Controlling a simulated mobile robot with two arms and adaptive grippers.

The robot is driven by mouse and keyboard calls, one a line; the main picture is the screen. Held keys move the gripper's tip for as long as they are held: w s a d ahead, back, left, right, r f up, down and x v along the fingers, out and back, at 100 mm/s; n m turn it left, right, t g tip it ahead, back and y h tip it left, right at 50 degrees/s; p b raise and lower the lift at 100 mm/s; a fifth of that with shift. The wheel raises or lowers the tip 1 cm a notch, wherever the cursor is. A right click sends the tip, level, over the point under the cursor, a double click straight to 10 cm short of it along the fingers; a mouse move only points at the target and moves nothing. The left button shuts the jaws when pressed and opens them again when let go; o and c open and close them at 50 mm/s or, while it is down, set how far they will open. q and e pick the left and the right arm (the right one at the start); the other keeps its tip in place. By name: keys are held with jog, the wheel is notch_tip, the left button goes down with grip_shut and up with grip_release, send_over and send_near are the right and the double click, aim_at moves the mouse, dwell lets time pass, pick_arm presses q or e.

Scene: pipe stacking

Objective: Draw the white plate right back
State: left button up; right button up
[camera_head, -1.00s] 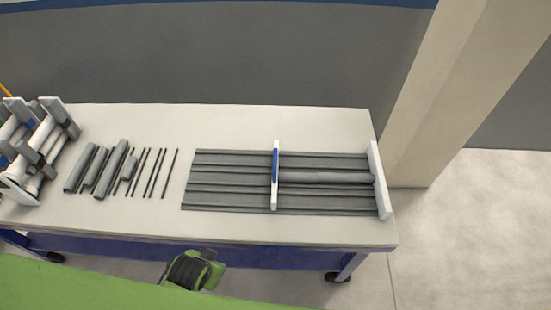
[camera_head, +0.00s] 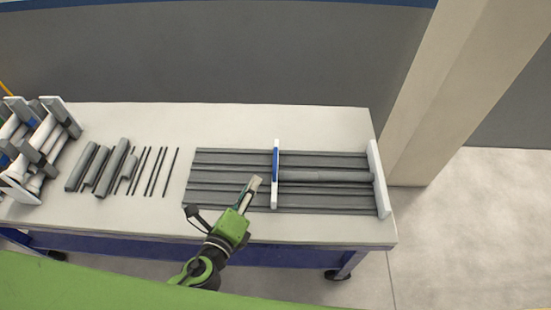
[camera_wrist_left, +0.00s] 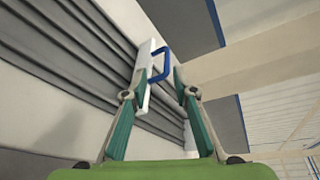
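The white plate (camera_head: 275,200) stands upright across the grey grooved rack, with a blue handle (camera_head: 275,164) on its left face. In the left wrist view the plate (camera_wrist_left: 146,60) and its blue handle (camera_wrist_left: 161,64) show ahead, between the fingertips as seen from there. My left gripper (camera_head: 254,183) is just left of the plate, over the rack. Its fingers are spread in the left wrist view (camera_wrist_left: 160,80), with nothing seen held. Whether the tips are level with the handle is hard to tell. My right gripper is out of view.
The grooved rack (camera_head: 225,170) ends at a white end board (camera_head: 379,180) on the right. A grey pipe (camera_head: 325,176) lies between plate and board. Loose pipes and thin rods (camera_head: 110,168) lie to the left. The table's back strip (camera_head: 240,120) is clear.

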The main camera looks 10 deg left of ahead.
aim_at(275, 158)
pick_arm(q)
jog(key=shift+m+h, duration=0.5)
jog(key=shift+m, duration=0.4)
jog(key=x, duration=0.4)
jog(key=d+p+x, duration=0.1)
jog(key=x, duration=0.9)
jog(key=shift+s+d, duration=0.25)
jog(key=shift+s, duration=0.05)
grip_shut()
